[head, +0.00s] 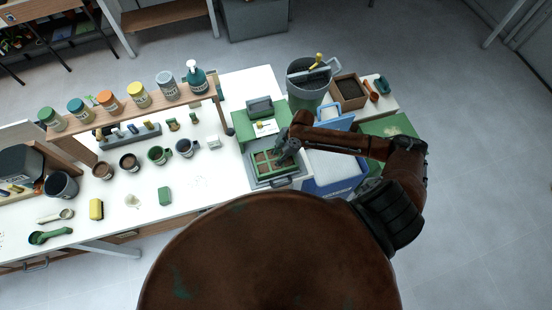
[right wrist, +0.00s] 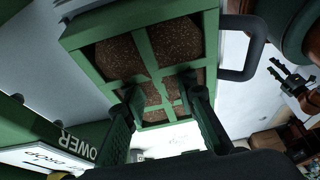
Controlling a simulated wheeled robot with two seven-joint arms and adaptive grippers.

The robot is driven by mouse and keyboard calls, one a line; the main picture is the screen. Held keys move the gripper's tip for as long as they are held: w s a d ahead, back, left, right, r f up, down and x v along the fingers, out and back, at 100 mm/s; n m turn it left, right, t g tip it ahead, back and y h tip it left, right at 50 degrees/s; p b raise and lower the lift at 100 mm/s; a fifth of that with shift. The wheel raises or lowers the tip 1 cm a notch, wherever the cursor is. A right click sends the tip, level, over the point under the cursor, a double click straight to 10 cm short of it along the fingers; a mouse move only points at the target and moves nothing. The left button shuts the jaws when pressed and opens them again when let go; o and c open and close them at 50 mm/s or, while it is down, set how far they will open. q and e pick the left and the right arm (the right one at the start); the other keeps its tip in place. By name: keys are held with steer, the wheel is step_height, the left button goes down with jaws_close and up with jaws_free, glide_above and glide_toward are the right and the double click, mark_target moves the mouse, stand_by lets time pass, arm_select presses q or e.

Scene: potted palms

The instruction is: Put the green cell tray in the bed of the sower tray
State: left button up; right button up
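The green cell tray (head: 264,167), with dark soil in its cells, appears to lie inside the grey sower tray (head: 257,185) in front of the green sower. In the right wrist view the cell tray (right wrist: 150,52) fills the upper middle, with a dark handle (right wrist: 246,50) beside it. My right gripper (head: 282,156) is over the cell tray's right part. In the wrist view its two fingertips (right wrist: 157,89) stand apart over the cells, with a green divider between them. I cannot tell whether they touch the tray.
The green sower (head: 259,112) stands just behind. A blue-and-white cooler (head: 335,170) is at the right, under my right arm. A grey bucket (head: 308,92) stands behind.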

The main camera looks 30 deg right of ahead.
steer(key=v, duration=1.2)
steer(key=shift+b, duration=0.3)
steer(key=shift+r, duration=0.1)
